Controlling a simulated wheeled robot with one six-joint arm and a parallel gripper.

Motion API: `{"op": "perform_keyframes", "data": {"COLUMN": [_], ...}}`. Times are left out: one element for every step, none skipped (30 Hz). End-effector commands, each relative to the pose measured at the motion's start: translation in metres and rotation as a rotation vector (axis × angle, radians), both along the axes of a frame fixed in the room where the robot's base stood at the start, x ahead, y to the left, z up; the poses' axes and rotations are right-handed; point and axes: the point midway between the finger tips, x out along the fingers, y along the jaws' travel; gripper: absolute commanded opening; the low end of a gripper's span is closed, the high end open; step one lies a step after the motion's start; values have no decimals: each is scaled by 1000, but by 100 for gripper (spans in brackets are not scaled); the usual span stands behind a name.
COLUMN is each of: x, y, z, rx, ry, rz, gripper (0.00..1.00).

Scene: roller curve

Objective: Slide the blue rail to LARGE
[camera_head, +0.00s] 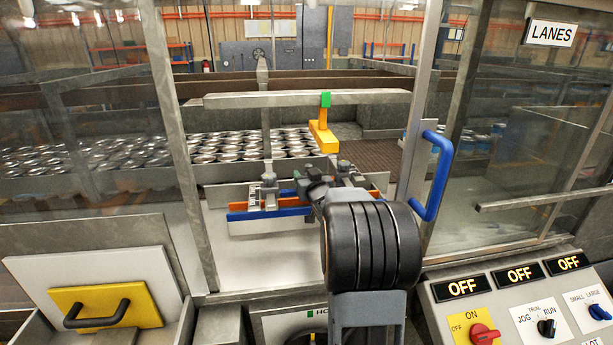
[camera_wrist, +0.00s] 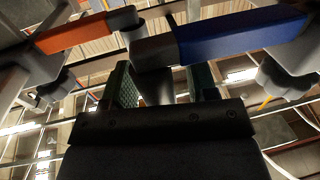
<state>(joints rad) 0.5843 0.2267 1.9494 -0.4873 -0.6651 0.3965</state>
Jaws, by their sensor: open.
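The blue rail (camera_head: 250,214) runs crosswise at the front of the machine opening in the head view, with the orange rail (camera_head: 284,196) behind it. In the wrist view the blue rail (camera_wrist: 242,36) is at the upper right and the orange rail (camera_wrist: 85,34) at the upper left. A grey block (camera_wrist: 153,50) meets the blue rail's inner end. My gripper (camera_wrist: 165,82) is open, its two green-padded fingers apart just below this block. I cannot tell whether they touch it. In the head view my arm hides part of the rails. No LARGE mark shows by the rails.
A blue door handle (camera_head: 432,176) stands close right of my arm. Metal frame posts (camera_head: 180,145) bound the opening. Shiny cans (camera_head: 235,146) fill the area behind. A control panel (camera_head: 520,300) with a SMALL/LARGE knob (camera_head: 599,312) sits at lower right.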

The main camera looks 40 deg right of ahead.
Motion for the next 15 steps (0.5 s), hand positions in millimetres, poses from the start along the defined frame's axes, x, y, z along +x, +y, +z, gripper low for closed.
{"op": "perform_keyframes", "data": {"x": [1,1,1,1,1,1,1,1,1,1,1,1,1,1,1], "y": [0,0,0,0,0,0,0,0,0,0,0,0,0,0,0], "z": [0,0,0,0,0,0,0,0,0,0,0,0,0,0,0], "rx": [0,0,0,0,0,0,0,0,0,0,0,0,0,0,0], "ry": [0,0,0,0,0,0,0,0,0,0,0,1,1,1,1], "rz": [0,0,0,0,0,0,0,0,0,0,0,0,0,0,0], "gripper": [53,53,53,53,53,53,53,53,49,46,43,39,36,34,30]}}
